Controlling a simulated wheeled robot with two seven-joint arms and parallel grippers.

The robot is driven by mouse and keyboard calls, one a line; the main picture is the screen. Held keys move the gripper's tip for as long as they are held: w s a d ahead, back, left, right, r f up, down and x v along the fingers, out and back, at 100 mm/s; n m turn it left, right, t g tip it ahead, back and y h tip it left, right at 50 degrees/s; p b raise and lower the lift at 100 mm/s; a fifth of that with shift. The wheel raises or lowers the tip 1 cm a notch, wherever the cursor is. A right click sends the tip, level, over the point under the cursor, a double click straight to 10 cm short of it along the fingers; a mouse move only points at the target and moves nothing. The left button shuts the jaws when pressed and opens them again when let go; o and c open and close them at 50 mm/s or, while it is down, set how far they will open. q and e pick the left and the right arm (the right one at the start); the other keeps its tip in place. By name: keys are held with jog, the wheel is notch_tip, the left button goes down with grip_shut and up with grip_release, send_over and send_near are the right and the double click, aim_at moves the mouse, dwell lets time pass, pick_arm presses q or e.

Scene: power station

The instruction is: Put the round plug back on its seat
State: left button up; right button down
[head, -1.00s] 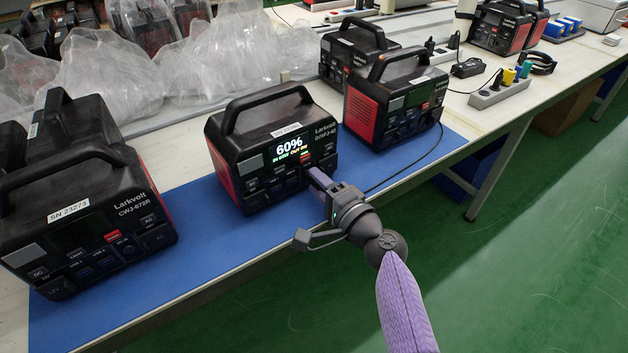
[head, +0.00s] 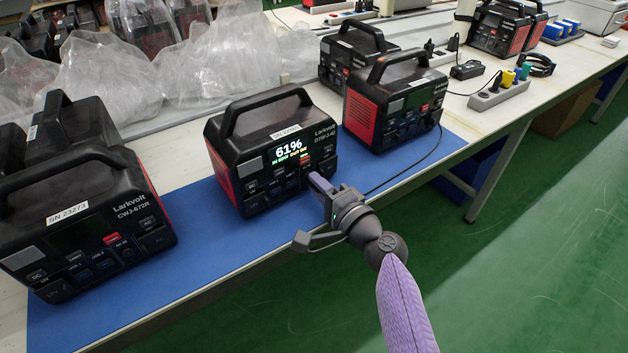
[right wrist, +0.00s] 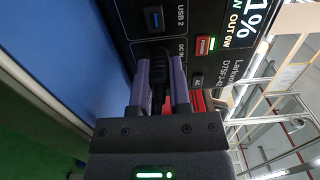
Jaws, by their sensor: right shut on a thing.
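The middle power station (head: 255,165) stands on the blue mat with its screen lit at 61%. My right gripper (head: 318,184) is at the lower right of its front panel. In the right wrist view, the purple fingers (right wrist: 158,95) are shut on the black round plug (right wrist: 158,72). The plug's front end meets the panel at the socket by the "DC IN" label; the seat itself is hidden behind it. In the head view the gripper hides the plug, and a black cable (head: 411,166) runs right along the mat. My left gripper is not in view.
A power station (head: 85,215) stands at left and another (head: 395,105) at right, close beside the middle one. The blue mat (head: 230,238) is bare in front. Plastic bags (head: 130,75) lie behind. A power strip (head: 500,92) is at the right.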

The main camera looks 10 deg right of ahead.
dwell(0.4)
jog(key=shift+p+v, duration=0.3)
jog(key=shift+v, duration=1.75)
